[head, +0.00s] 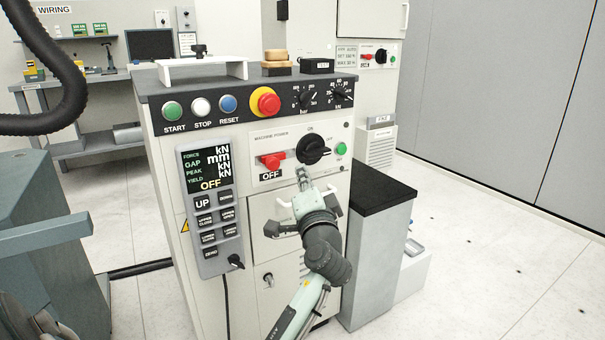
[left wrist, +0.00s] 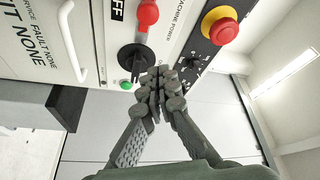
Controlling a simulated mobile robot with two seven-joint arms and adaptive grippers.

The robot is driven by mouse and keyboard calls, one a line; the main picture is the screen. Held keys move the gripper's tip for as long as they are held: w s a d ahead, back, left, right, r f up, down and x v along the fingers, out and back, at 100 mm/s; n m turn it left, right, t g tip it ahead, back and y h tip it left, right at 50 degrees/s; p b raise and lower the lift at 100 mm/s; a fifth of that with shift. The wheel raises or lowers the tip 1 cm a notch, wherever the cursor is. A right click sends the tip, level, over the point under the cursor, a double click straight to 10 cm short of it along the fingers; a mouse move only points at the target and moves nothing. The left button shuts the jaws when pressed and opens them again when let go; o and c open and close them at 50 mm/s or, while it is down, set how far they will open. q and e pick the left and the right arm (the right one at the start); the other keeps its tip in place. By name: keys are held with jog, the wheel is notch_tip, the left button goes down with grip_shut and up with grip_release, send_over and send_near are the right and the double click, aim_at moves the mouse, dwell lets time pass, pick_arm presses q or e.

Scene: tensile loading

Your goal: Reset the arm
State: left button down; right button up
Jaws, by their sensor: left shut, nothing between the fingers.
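My left gripper (head: 303,174) is in front of the grey control cabinet (head: 190,255), just below the machine power panel (head: 262,143). Its fingers are together and empty. In the left wrist view the closed fingertips (left wrist: 158,75) appear close to the black rotary knob (left wrist: 135,58); I cannot tell whether they touch it. The knob also shows in the head view (head: 313,149), with a green lamp (head: 341,149) at its right and a red switch handle (head: 271,161) above an OFF label at its left. The display (head: 205,168) reads OFF. My right gripper is not seen.
A red emergency button (head: 265,102) on a yellow ring and several push buttons line the sloped top panel. A drawer handle is below my gripper. A dark-topped side block (head: 380,195) stands at the right. Open floor (head: 490,250) lies further right.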

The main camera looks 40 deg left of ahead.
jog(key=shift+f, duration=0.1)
pick_arm(q)
jog(key=s+d+f+g+h+p, duration=0.1)
jog(key=s+d+f+g+h, duration=0.15)
jog(key=f, duration=0.95)
jog(key=s+d+f+g+h+p, duration=0.15)
jog(key=s+f+h, duration=0.25)
jog(key=f, duration=0.7)
jog(key=s+d+f+n+g+h, duration=0.1)
jog(key=s+d+f+g+h, duration=0.2)
jog(key=s+f, duration=0.6)
jog(key=s+d+f+n+g+h, duration=0.1)
jog(key=s+d+f+g+h, duration=0.2)
jog(key=s+f, duration=0.6)
jog(key=s+d+p, duration=0.1)
jog(key=s+d, duration=0.1)
jog(key=shift+s+d+g, duration=0.15)
jog(key=shift+s+g, duration=0.15)
jog(key=shift+g, duration=0.1)
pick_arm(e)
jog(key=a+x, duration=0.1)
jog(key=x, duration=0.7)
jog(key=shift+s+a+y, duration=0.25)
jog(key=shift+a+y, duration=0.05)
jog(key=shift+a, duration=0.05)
pick_arm(q)
jog(key=c, duration=2.3)
grip_release()
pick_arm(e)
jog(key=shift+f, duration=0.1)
